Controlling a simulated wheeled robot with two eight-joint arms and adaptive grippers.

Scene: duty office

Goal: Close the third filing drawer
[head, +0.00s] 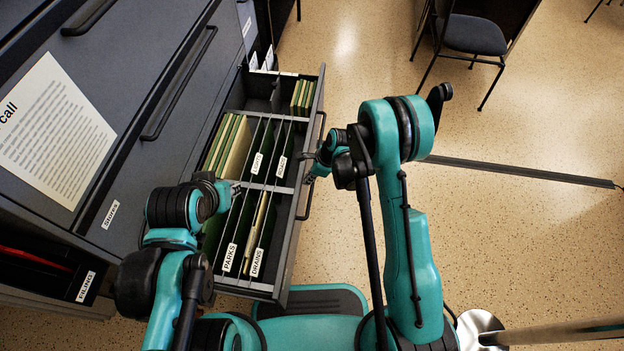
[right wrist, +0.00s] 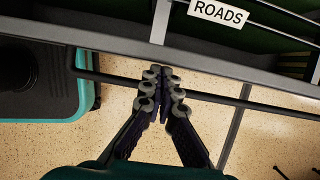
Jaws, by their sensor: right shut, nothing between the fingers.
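A filing drawer (head: 290,235) stands pulled out from the dark grey cabinet (head: 165,150), with labelled folders inside. Its bar handle (head: 312,190) runs along the outer front and also shows in the right wrist view (right wrist: 215,100). My right gripper (head: 309,168) is at the outside of the drawer front, near the middle of the handle. In the right wrist view its fingers (right wrist: 163,72) are shut and empty, with their tips over the handle and close to the drawer front; contact cannot be told. My left gripper (head: 236,188) is over the drawer's folders; its jaw state is unclear.
Other cabinet fronts with bar handles (head: 180,85) and a paper notice (head: 55,130) are at the left. A lower compartment labelled FILING (head: 85,287) is at lower left. A chair (head: 473,35) stands at the back. The speckled floor right of the drawer is mostly clear.

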